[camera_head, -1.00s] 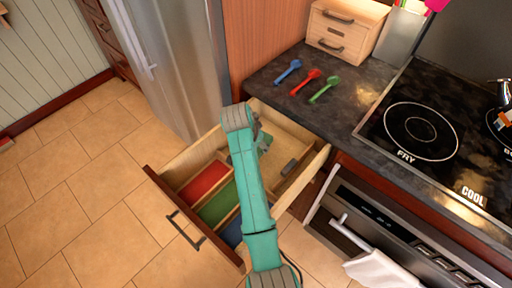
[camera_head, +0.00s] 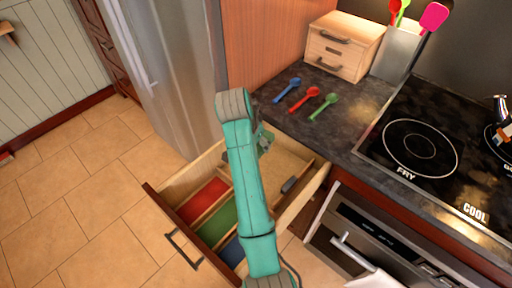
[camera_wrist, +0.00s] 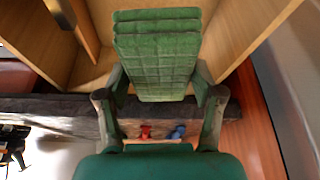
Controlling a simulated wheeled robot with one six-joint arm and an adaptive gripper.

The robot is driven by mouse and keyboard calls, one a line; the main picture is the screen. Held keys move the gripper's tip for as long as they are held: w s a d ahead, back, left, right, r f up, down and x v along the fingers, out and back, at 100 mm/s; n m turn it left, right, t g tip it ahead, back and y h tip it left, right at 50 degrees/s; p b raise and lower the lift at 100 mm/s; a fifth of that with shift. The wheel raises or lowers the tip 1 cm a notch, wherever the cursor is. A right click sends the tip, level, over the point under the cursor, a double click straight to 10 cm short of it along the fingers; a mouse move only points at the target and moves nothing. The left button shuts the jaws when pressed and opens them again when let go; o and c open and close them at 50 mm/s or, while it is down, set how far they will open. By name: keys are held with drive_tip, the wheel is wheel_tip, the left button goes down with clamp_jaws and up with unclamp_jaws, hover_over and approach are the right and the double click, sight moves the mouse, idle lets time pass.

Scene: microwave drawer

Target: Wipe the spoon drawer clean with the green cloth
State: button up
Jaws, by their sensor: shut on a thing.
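The open drawer (camera_head: 168,205) has red (camera_head: 203,200), green (camera_head: 217,226) and blue (camera_head: 232,252) compartments toward its front and a bare wooden part at the back. My gripper (camera_head: 264,140) is over the back part, partly hidden behind my arm. In the wrist view my gripper (camera_wrist: 162,95) is shut on the folded green cloth (camera_wrist: 158,50), which hangs between its fingers over the pale wood inside the drawer. I cannot tell whether the cloth touches the wood. Blue (camera_head: 287,90), red (camera_head: 304,99) and green (camera_head: 323,105) spoons lie on the counter.
The dark counter (camera_head: 345,125) lies just behind the drawer. A small grey piece (camera_head: 289,185) sits inside the drawer. The fridge (camera_head: 165,75) stands at left, the stove (camera_head: 425,140) and oven (camera_head: 390,245) at right. A wooden box (camera_head: 345,45) stands on the counter.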

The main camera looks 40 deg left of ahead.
drive_tip(key=shift+r, duration=4.15)
